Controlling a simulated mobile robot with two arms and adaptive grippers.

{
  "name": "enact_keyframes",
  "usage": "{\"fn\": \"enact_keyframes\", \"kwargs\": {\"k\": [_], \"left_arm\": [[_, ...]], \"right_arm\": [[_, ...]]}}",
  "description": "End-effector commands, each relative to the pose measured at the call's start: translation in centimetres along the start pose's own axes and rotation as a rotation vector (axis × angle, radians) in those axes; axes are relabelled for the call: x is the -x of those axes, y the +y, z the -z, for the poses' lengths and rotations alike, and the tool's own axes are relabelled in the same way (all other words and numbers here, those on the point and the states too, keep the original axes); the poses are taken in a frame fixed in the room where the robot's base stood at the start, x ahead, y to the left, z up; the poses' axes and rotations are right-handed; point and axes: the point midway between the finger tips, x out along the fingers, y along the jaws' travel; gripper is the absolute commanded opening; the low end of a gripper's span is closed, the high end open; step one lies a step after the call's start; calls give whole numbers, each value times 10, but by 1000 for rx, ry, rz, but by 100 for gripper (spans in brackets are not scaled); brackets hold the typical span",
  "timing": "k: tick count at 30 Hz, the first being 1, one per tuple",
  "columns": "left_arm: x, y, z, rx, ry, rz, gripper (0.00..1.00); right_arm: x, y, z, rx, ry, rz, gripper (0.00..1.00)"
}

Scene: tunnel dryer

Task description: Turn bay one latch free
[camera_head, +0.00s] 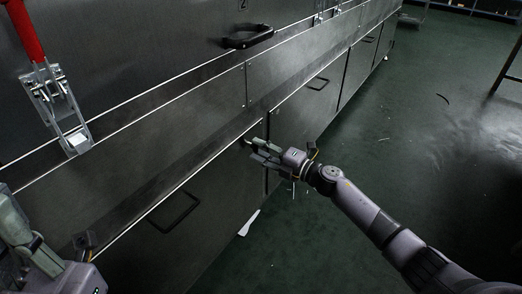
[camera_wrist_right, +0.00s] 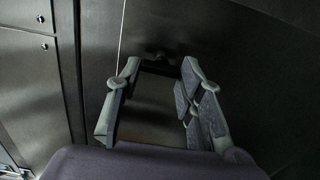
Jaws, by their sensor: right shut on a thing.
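My right gripper (camera_head: 258,150) is at the upper right corner of a dark lower panel (camera_head: 150,245), on the machine's long front. In the right wrist view its fingers (camera_wrist_right: 159,68) stand apart, with a small dark latch (camera_wrist_right: 157,56) on the panel between their tips. The gripper is shut on this latch. The fingers hide most of it in the head view, so how far it is turned cannot be told. My left gripper (camera_head: 28,240) is at the lower left edge, partly cut off; its opening is unclear.
A toggle clamp (camera_head: 60,105) with a red handle is at upper left. A black handle (camera_head: 247,36) sticks out above, and a flat black pull (camera_head: 174,211) is on the lower panel. Green floor (camera_head: 420,150) to the right is mostly clear. A white scrap (camera_head: 249,222) lies near the base.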

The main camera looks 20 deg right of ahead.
Motion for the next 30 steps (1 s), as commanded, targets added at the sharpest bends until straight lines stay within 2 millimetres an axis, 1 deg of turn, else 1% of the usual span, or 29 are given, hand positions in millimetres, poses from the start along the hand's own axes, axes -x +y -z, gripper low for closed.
{"fn": "enact_keyframes", "kwargs": {"k": [4, 5, 14, 22, 24, 26, 29, 30], "left_arm": [[0, 0, 0, 0, -2, 0, 0], [1, 0, 0, 0, -3, 0, 0], [3, 1, -2, 1, -12, -7, 0], [5, 0, -3, 0, -19, -6, 0], [4, 0, -3, 0, -18, -4, 0], [4, 0, -3, 0, -16, -4, 0], [4, 0, -2, 0, -14, -4, 0], [3, 0, -2, 1, -14, -4, 0]], "right_arm": [[0, -1, 1, 3, 3, 3, 7], [0, -1, 1, 3, 3, 3, 35], [0, -1, 0, 1, 1, 1, 55], [0, 0, 0, 0, 1, 1, 55], [3, -1, 0, 0, 0, 1, 55], [8, -1, 0, 1, 0, 2, 55], [24, -2, 0, 2, 0, 4, 55], [32, -2, 0, 1, 0, 5, 55]]}}
